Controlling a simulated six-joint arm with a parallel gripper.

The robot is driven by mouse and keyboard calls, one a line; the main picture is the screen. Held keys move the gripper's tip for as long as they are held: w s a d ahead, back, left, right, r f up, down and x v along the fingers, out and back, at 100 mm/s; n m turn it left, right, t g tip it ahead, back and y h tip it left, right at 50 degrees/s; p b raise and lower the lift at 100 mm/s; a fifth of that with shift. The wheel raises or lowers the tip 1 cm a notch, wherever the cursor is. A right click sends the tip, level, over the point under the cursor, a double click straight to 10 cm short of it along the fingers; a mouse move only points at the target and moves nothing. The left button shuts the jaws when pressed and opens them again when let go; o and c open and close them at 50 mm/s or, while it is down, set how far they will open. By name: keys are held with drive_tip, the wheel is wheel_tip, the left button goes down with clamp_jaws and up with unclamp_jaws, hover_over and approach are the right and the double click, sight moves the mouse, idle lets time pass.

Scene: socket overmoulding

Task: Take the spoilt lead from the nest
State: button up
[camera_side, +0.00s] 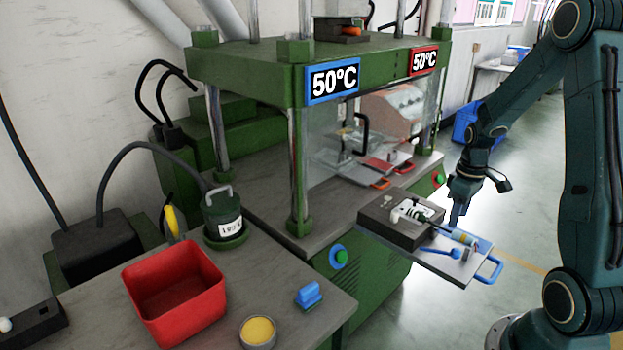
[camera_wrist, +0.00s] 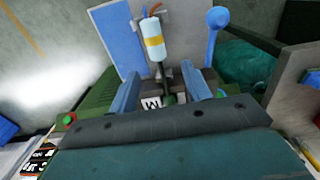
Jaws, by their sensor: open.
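The lead (camera_wrist: 153,38) shows in the wrist view as a white cylinder with a yellow band, a reddish wire at its top and a dark stem running down to the nest. In the side view the lead (camera_side: 460,236) lies across the dark nest block (camera_side: 402,226) and the plate. My gripper (camera_wrist: 163,88) is open, its two fingers on either side of the lead's dark stem; contact cannot be told. In the side view my gripper (camera_side: 456,222) points down just beside the nest, partly hiding the lead.
The plate (camera_side: 466,270) with a blue handle (camera_side: 490,272) juts out from the green press (camera_side: 370,65). A red bin (camera_side: 175,290), yellow-filled dish (camera_side: 258,331) and blue block (camera_side: 308,295) stand on the left bench.

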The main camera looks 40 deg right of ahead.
sight(440, 227)
drive_tip(key=shift+f, duration=0.15)
drive_tip(key=shift+d+f, duration=0.1)
drive_tip(key=shift+f, duration=2.4)
clamp_jaws()
